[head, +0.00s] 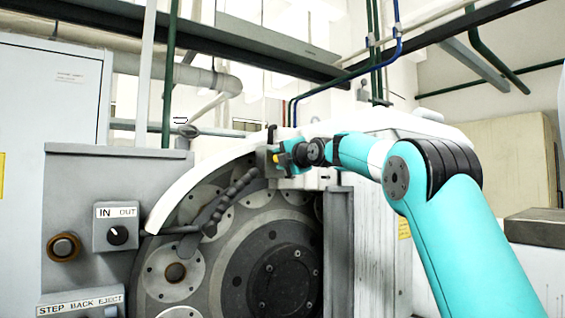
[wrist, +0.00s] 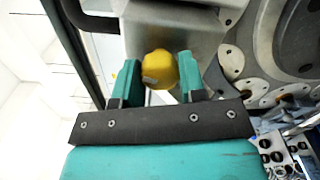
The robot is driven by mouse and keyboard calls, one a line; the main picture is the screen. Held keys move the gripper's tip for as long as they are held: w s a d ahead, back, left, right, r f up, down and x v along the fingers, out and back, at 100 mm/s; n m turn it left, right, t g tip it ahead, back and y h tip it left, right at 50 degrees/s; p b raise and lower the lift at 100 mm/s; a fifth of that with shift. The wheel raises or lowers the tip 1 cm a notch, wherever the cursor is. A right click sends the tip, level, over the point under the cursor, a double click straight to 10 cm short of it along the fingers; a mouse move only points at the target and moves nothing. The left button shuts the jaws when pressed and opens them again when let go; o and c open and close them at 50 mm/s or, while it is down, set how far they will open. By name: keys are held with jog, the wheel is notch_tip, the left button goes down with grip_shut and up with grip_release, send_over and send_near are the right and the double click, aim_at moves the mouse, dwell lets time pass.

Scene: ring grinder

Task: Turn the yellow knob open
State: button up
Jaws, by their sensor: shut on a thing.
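The yellow knob (wrist: 159,68) sits between the two teal fingers of my gripper (wrist: 157,82) in the wrist view. The gripper is shut on it, with a finger on each side. The knob is rounded, with a flatter, darker face toward the camera. Most of the knob is hidden there by the gripper.
The grinder's large round plate (head: 230,255) lies below the gripper, under a white curved guard (head: 190,190). A black jointed hose (head: 215,215) stands in front of the plate. An IN/OUT switch box (head: 116,227) is at left. Pipes run overhead.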

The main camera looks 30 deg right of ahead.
jog(key=m+b, duration=0.1)
jog(key=m, duration=0.3)
jog(key=shift+f+m, duration=0.1)
jog(key=shift+m, duration=0.3)
jog(key=m, duration=1)
jog(key=shift+m, duration=0.4)
jog(key=m, duration=0.4)
jog(key=shift+m, duration=0.3)
jog(key=o, duration=0.9)
